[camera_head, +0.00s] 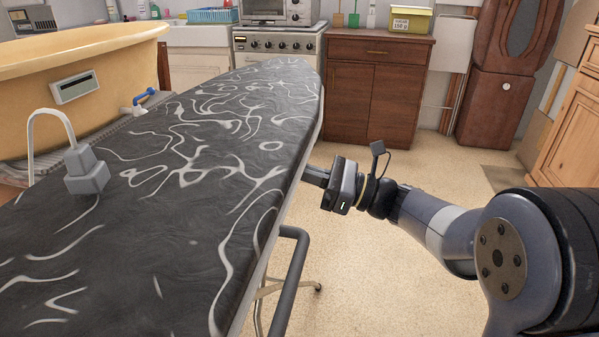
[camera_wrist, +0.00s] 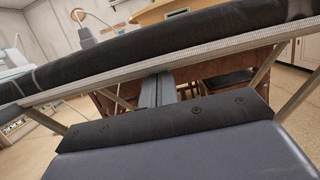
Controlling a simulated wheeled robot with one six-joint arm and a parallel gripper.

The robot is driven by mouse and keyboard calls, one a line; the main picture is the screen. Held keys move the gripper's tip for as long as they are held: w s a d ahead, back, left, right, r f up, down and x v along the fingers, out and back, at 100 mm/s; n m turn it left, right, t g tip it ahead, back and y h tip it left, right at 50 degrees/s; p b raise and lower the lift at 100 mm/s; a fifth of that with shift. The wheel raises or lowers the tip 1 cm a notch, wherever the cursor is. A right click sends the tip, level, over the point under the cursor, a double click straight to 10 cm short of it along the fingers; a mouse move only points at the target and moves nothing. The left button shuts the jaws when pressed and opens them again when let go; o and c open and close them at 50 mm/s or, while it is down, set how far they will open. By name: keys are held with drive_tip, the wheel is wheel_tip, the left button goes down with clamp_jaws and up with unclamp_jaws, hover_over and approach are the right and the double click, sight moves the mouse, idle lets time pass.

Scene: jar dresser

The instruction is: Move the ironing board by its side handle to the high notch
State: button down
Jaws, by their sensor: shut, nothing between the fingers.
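The ironing board (camera_head: 215,150) has a black cover with white swirls and runs from the near left to the far middle. Its side handle (camera_head: 293,275), a dark grey bar, sticks out from the right edge near the bottom of the head view. My gripper (camera_head: 312,174) is shut and empty at the board's right edge, farther along than the handle and apart from it. In the wrist view the shut fingers (camera_wrist: 158,88) point under the board's pale edge (camera_wrist: 190,58). I cannot tell whether they touch it. No notch is clearly visible.
A grey block with a curved white rod (camera_head: 87,172) stands on the board's left. A yellow tub (camera_head: 75,55) is beyond it. A brown cabinet (camera_head: 372,95) and a stove (camera_head: 278,45) stand at the back. The floor (camera_head: 420,300) right of the board is clear.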

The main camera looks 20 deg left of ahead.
drive_tip(key=shift+r, duration=0.1)
wheel_tip(320, 180, up, 2)
drive_tip(key=p, duration=0.3)
drive_tip(key=shift+r, duration=0.25)
wheel_tip(320, 180, down, 6)
drive_tip(key=r+b, duration=0.1)
drive_tip(key=b, duration=0.1)
drive_tip(key=p+v, duration=0.2)
drive_tip(key=v, duration=0.8)
drive_tip(key=shift+p, duration=0.4)
drive_tip(key=shift+a, duration=0.1)
